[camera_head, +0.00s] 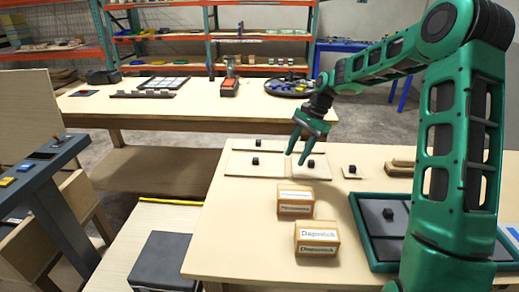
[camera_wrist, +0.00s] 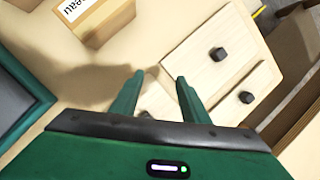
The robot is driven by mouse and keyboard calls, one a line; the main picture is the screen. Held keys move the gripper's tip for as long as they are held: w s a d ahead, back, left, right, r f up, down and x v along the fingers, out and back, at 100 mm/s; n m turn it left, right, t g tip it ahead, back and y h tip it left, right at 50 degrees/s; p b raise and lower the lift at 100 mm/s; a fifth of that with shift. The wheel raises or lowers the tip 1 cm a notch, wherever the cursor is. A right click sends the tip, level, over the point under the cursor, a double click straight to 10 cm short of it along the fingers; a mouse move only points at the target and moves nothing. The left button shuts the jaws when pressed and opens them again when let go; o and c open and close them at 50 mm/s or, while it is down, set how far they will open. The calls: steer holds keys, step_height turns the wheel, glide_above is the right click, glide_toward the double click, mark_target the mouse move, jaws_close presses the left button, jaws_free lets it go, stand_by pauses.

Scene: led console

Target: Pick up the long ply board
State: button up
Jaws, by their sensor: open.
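Several thin pale ply boards, each with a black knob, lie on the near table. The one at the back (camera_head: 240,145) looks the longest, but my gripper partly covers that area. In front of it lie a left board (camera_head: 240,170) and a right board (camera_head: 318,172); a small board (camera_head: 345,175) is further right. My gripper (camera_head: 296,148) is open and empty, pointing down above the boards. In the wrist view, my gripper (camera_wrist: 157,80) has its fingers apart, with one board (camera_wrist: 195,70) beyond and a second, narrower-looking one (camera_wrist: 232,113) beside it. I cannot tell their exact match between views.
Two lettered wooden blocks, one nearer (camera_head: 317,238) and one behind it (camera_head: 295,202), stand in front of the boards. A green-rimmed dark tray (camera_head: 356,212) lies at right. A second table (camera_head: 200,112) and orange-shelved racks are behind. A console (camera_head: 45,165) stands at left.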

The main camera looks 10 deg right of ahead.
mark_target(260, 141)
steer(key=w+m+y, duration=0.1)
steer(key=w, duration=0.2)
steer(key=w+a+f+m+y, duration=0.1)
steer(key=w, duration=0.3)
steer(key=w+a+f+m+t+y, duration=0.1)
steer(key=w+y, duration=0.1)
steer(key=w, duration=0.1)
steer(key=shift+w+m, duration=0.3)
steer(key=shift+w, duration=0.1)
steer(key=w+d+m+t+y, duration=0.1)
steer(key=w, duration=0.1)
steer(key=w+d+m+t+y, duration=0.1)
steer(key=w+m, duration=0.1)
steer(key=w, duration=0.1)
steer(key=w+d+m+t+y, duration=0.1)
steer(key=w+d, duration=0.1)
steer(key=w, duration=0.1)
steer(key=shift+w+r+m+y, duration=0.15)
steer(key=shift+r+m+y, duration=0.15)
steer(key=shift+r, duration=0.05)
steer(key=shift+w+a+f, duration=0.2)
steer(key=shift+w+a, duration=0.05)
steer(key=shift+a, duration=0.05)
steer(key=x, duration=0.9)
steer(key=shift+s+a+f, duration=0.1)
steer(key=shift+a+f, duration=0.1)
steer(key=shift+a, duration=0.15)
jaws_close()
